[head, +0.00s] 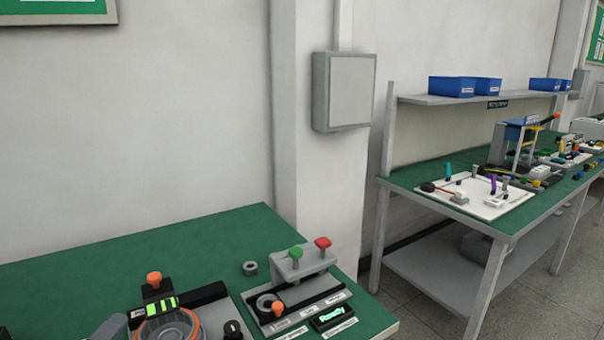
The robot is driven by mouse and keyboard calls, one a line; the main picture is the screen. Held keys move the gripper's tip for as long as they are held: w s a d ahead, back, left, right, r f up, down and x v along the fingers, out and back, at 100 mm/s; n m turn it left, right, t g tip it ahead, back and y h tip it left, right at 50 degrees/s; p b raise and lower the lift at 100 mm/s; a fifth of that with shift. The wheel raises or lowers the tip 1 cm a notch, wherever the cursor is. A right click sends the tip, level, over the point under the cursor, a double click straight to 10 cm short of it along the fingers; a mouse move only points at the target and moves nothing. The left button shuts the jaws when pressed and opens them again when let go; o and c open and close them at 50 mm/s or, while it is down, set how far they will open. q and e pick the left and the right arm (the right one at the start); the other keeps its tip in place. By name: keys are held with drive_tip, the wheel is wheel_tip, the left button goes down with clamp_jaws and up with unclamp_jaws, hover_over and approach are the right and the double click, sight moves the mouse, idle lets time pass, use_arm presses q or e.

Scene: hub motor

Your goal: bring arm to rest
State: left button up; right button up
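Neither of my grippers shows in the head view. A round grey part with an orange ring (168,327) sits at the bottom edge of the near green bench (130,250), partly cut off. A black bar with bright green marks lies over it, and an orange knob (154,278) stands behind. To its right is a grey fixture (303,264) with a green knob (296,252) and a red knob (322,242). A small display (333,315) in front of it reads "Ready". A loose grey ring (250,268) lies on the bench beside the fixture.
A second bench (420,178) at the right holds a white board (478,198) with small parts, below a shelf with blue bins (452,86).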

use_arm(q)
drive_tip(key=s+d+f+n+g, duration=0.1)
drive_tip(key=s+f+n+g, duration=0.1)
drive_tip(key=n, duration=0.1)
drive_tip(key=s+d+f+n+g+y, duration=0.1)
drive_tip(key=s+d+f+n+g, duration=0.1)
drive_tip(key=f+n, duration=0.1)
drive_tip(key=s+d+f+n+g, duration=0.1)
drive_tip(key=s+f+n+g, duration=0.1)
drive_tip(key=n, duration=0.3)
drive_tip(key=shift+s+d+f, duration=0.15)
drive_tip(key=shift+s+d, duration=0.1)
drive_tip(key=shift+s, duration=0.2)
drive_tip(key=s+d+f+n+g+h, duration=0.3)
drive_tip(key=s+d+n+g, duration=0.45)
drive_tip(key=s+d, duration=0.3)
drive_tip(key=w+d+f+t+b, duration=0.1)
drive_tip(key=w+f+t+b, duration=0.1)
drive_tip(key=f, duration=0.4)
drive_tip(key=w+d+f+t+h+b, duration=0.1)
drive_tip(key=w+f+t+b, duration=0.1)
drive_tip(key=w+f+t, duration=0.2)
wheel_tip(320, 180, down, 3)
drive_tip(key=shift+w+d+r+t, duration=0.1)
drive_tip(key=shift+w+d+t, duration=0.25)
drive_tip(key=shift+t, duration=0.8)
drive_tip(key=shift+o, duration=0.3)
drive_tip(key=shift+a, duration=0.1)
